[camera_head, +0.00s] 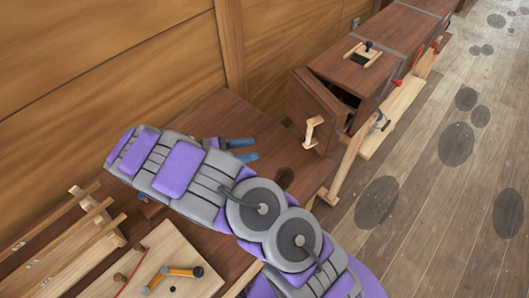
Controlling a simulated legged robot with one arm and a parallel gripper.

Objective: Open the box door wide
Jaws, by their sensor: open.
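The box (375,65) is a long dark wooden case along the plank wall. Its door (315,107) at the near end stands partly open, with a dark gap between it and the box. A pale wooden handle (313,131) is on the door's face. My purple and grey arm crosses the middle of the view. My gripper (244,150) seems to show as two blue-tipped fingers past the arm, apart and pointing right. They are left of the handle and not touching it. The rest of my gripper is hidden behind my arm.
A brown bench top (230,108) lies below the door. A pale board with tools (165,262) and a slatted wooden rack (90,215) are at lower left. A pale rail (395,115) runs along the box's right side. The plank floor (430,210) at right is clear.

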